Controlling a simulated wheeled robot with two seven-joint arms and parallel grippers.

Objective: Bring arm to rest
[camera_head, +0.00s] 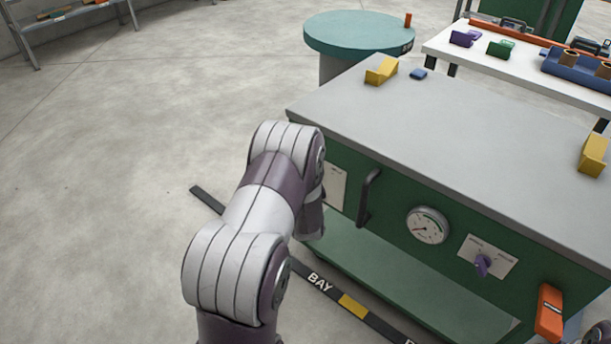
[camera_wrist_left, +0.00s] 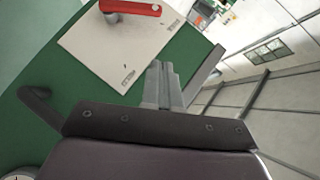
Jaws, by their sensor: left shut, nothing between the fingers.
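My left arm (camera_head: 262,210) reaches in from the bottom of the head view, along the front left of the green cabinet. Its gripper is hidden by the arm there. In the left wrist view my left gripper (camera_wrist_left: 164,82) is shut and empty, its fingers together in front of the green panel (camera_wrist_left: 60,75). A red lever (camera_wrist_left: 130,7) on a white plate (camera_wrist_left: 115,50) is beyond the fingertips, apart from them. The plate's edge also shows in the head view (camera_head: 336,186), partly hidden by my arm. My right gripper is not in view.
The cabinet has a grey top (camera_head: 450,140), a dark handle (camera_head: 368,196), a gauge (camera_head: 427,226), a purple knob (camera_head: 482,265) and an orange lever (camera_head: 549,311). A round teal table (camera_head: 357,33) and a white table (camera_head: 480,58) stand behind. Floor at left is clear.

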